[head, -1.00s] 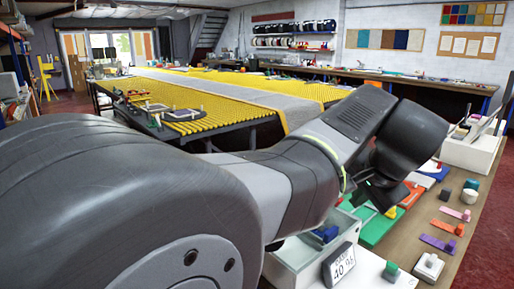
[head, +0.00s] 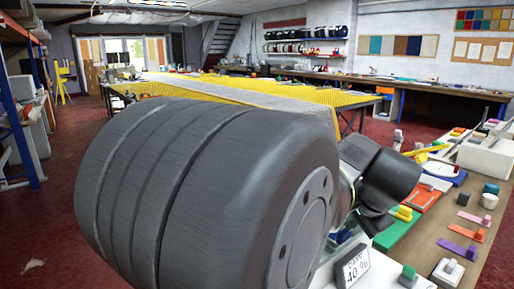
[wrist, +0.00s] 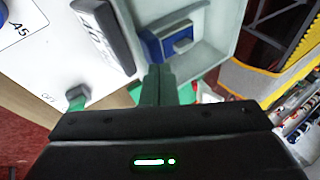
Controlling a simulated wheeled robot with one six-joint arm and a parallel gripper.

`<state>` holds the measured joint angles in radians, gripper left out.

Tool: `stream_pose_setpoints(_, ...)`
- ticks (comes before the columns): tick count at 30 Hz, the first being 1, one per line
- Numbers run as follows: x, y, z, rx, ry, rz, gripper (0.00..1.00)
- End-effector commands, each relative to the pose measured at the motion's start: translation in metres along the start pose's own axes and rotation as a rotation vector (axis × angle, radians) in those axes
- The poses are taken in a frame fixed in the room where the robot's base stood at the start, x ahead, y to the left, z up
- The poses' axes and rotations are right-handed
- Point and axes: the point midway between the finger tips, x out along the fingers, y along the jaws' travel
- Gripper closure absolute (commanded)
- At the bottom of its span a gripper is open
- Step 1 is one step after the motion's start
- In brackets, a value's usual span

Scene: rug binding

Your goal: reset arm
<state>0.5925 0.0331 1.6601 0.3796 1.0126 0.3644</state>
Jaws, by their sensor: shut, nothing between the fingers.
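My gripper (wrist: 158,85) shows in the wrist view with its two green fingers together and nothing between them. It points toward a pale grey open bin (wrist: 212,45) that holds a blue object (wrist: 165,42). In the head view my large arm link fills the middle and hides much of the bench. The dark end of my arm shows right of centre, and the fingertips are hidden there.
A box with a printed number label (head: 352,266) stands at the near bench edge. A green board (head: 393,232), a red-orange board (head: 424,197) and several coloured pieces lie on the bench (head: 448,232). A yellow ribbed table (head: 358,100) stands behind. Red floor (head: 50,225) is open at left.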

Motion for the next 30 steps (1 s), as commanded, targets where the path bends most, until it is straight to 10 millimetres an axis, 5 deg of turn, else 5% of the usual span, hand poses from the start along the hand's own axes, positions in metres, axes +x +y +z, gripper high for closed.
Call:
stream_pose_setpoints(19, 0.007, 0.007, 0.004, 0.002, -0.004, 0.002, 1.00)
stream_pose_setpoints(30, -0.018, -0.015, -0.007, -0.002, -0.001, -0.001, 1.00)
